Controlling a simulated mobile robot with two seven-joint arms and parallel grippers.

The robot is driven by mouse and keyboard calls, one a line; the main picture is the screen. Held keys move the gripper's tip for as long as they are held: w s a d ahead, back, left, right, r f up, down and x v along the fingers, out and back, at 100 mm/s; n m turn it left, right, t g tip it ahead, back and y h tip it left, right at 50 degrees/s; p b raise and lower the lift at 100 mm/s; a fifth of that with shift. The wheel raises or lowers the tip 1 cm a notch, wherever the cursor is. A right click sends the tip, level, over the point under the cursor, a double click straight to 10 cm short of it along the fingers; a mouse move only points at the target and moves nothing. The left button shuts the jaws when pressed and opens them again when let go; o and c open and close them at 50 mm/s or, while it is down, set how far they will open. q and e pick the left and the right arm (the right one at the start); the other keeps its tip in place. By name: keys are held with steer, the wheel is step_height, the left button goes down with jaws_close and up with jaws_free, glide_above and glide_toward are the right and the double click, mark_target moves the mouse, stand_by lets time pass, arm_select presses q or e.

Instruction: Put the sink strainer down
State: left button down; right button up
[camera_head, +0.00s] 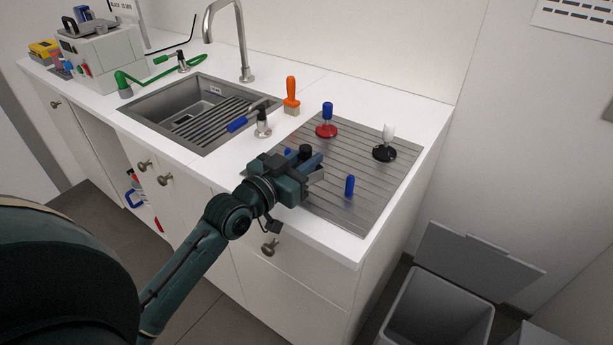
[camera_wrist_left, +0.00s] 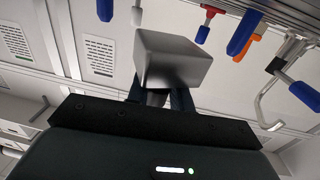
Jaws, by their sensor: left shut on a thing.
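My left gripper (camera_head: 314,168) is over the front left of the ribbed metal drainboard (camera_head: 333,208). It is shut on a smooth grey metal piece, which I take to be the sink strainer (camera_wrist_left: 172,58). In the left wrist view the piece is a blocky shape between the dark fingers (camera_wrist_left: 160,98). In the head view the gripper hides most of it, and only a light grey edge shows at the fingertips. I cannot tell whether it touches the drainboard. My right gripper is not in view.
Near the gripper are a black knob (camera_head: 306,151) and a blue peg (camera_head: 349,186). Farther back are a blue-handled red piece (camera_head: 326,118), a white-handled black piece (camera_head: 384,150) and an orange brush (camera_head: 291,90). The sink (camera_head: 185,105) is left. Bare drainboard lies at the front right.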

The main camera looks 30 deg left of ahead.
arm_select(q)
step_height(320, 180, down, 4)
steer(key=shift+f, duration=0.1)
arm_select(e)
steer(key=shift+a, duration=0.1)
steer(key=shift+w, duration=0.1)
arm_select(q)
steer(key=c, duration=1.2)
jaws_free()
steer(key=shift+f+b, duration=0.1)
steer(key=shift+b, duration=0.2)
steer(key=shift+c, duration=0.2)
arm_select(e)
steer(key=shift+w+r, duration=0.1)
arm_select(q)
steer(key=shift+s, duration=0.1)
